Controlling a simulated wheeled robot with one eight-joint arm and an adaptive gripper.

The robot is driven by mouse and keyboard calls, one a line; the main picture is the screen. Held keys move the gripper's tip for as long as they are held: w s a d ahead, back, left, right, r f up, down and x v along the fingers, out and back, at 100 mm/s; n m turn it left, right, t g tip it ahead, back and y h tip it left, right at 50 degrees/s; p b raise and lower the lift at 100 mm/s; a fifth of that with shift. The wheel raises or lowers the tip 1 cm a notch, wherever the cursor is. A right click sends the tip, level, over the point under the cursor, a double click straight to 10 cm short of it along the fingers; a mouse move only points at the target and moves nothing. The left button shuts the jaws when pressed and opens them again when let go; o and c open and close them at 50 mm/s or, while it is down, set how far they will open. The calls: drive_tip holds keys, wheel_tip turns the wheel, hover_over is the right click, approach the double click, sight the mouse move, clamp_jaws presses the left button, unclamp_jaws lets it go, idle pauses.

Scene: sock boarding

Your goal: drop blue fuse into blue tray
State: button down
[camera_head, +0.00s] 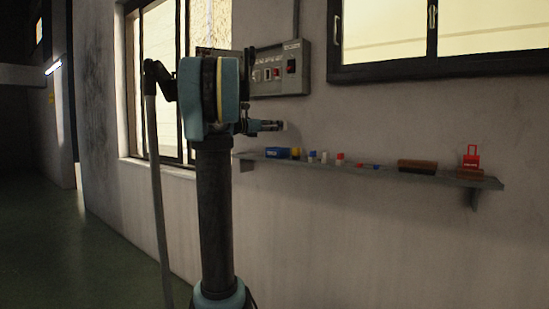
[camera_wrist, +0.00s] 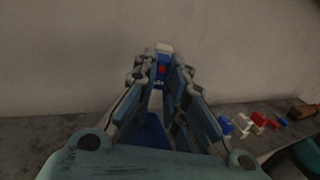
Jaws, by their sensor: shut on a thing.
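My gripper (camera_wrist: 162,76) is shut on a blue fuse (camera_wrist: 164,57) with a white end and a red dot, held between the fingertips. In the head view my gripper (camera_head: 280,126) is above the left part of the shelf, and the fuse in it is too small to make out well. The blue tray (camera_head: 278,153) sits on the shelf's left part, below my gripper. In the wrist view the blue tray (camera_wrist: 152,132) shows below and between the fingers, partly hidden by them. The fuse is above the shelf, apart from the tray.
A grey control panel (camera_head: 279,70) is on the wall above.

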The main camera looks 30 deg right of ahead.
drive_tip(key=shift+f, duration=2.1)
drive_tip(key=c, duration=1.6)
unclamp_jaws()
drive_tip(key=shift+o, duration=0.2)
drive_tip(key=a, duration=1.2)
drive_tip(key=shift+s, duration=0.25)
